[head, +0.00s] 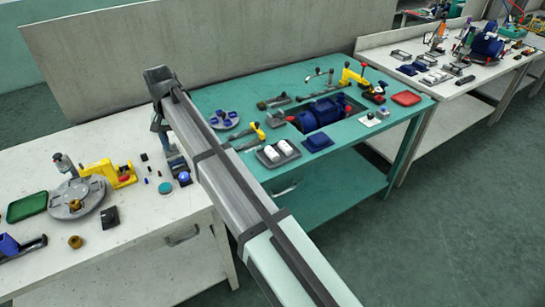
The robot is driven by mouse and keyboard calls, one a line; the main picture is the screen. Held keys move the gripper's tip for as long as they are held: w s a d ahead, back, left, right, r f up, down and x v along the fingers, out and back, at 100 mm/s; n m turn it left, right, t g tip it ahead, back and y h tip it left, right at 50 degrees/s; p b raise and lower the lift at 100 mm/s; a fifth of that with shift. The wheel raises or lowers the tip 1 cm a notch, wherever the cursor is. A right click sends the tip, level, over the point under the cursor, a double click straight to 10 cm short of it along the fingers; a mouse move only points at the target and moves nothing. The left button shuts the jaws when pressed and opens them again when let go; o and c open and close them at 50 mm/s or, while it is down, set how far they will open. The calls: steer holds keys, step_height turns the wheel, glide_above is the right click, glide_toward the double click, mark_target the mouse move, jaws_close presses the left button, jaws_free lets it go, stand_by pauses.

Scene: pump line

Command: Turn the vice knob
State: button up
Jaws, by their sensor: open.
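My gripper (168,148) hangs from the far end of my arm, over the right part of the left white bench. It is small in the head view and its fingertips are hard to make out; it is open. Just below and right of it is a small dark device with a blue round top (184,177), close to the fingers; I cannot tell whether they touch. I cannot tell for sure which part is the vice knob. A yellow clamp-like device (108,173) with a red part stands farther left on the same bench.
A grey round plate (75,198), a green tray (27,207), a dark block (109,217) and a teal disc (165,188) are on the left bench. The teal table (340,150) holds a blue pump (320,113) and tools. My arm hides part of both.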

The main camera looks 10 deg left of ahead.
steer(key=w+d+f, duration=0.3)
steer(key=d, duration=0.6)
steer(key=w+d+f+h, duration=0.1)
steer(key=w+d+f, duration=0.2)
steer(key=d, duration=0.6)
steer(key=w+d+f+h, duration=0.1)
steer(key=w+d+f, duration=0.3)
steer(key=d, duration=0.5)
steer(key=shift+w+g, duration=0.35)
steer(key=shift+g, duration=0.05)
steer(key=shift+s+a, duration=0.2)
steer(key=shift+a, duration=0.1)
steer(key=s+a+r+n+t, duration=0.1)
steer(key=s+a+r+n, duration=0.15)
steer(key=s+a, duration=0.45)
steer(key=s+a+r+n, duration=0.15)
steer(key=a+r, duration=0.25)
steer(key=a, duration=0.8)
step_height(320, 180, up, 4)
steer(key=n+y, duration=0.2)
steer(key=n, duration=0.2)
glide_above(183, 175)
step_height(183, 175, down, 14)
steer(key=shift+w, duration=0.1)
steer(key=shift+c, duration=0.4)
